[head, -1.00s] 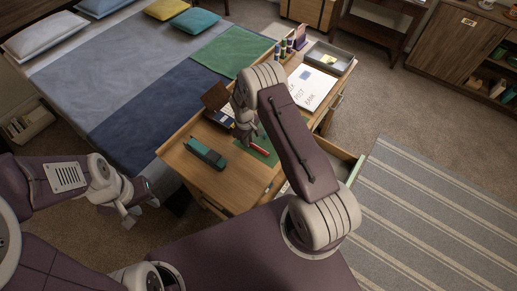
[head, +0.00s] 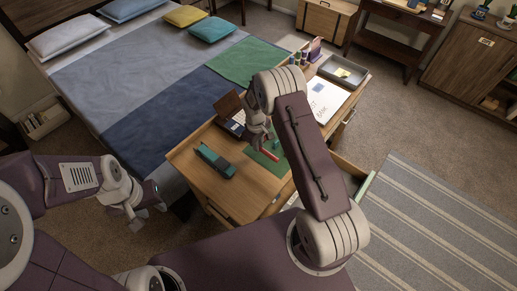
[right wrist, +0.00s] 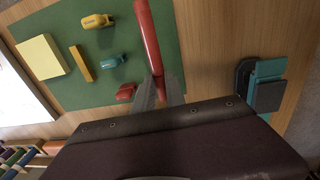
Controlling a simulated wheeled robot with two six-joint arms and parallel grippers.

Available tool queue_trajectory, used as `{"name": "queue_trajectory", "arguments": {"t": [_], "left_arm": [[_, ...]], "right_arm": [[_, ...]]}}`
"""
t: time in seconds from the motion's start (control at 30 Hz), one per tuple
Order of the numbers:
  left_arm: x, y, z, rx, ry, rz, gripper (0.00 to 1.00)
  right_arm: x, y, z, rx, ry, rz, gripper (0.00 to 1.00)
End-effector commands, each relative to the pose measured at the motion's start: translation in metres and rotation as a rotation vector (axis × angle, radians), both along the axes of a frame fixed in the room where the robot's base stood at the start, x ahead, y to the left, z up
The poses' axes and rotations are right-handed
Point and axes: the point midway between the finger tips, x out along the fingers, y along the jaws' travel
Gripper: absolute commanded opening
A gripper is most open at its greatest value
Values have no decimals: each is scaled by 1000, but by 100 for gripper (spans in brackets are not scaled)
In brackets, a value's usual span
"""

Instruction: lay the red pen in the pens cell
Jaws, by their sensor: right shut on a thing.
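The red pen (right wrist: 148,38) is between the fingertips of my right gripper (right wrist: 160,92), which is shut on it, over the green blotter (right wrist: 178,75). In the head view the red pen (head: 270,155) shows just below my right gripper (head: 264,146). I cannot tell how far it is above the blotter. My left gripper (head: 143,211) is open and empty, left of the desk. A drawer (head: 367,187) stands open at the desk's right side, largely hidden behind my right arm. I cannot make out the pens cell.
Small yellow, teal and red pieces and a yellow pad (right wrist: 41,57) lie on the blotter. A teal stapler-like object (head: 214,160) lies left of it on the desk. A grey tray (head: 362,80) and a white sheet (head: 322,98) are at the back. The desk's front-left is clear.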

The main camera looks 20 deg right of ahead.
Motion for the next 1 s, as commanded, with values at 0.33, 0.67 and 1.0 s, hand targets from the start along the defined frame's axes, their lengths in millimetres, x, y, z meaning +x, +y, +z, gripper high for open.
{"name": "queue_trajectory", "arguments": {"t": [0.33,0.67,1.0], "left_arm": [[0,0,-4,0,0,0,36],[0,0,-7,0,0,0,36],[0,0,-7,0,0,0,36]], "right_arm": [[-26,-30,28,0,0,-3,0],[-65,-73,63,0,-2,-3,0],[-78,-87,74,0,0,0,0]]}}
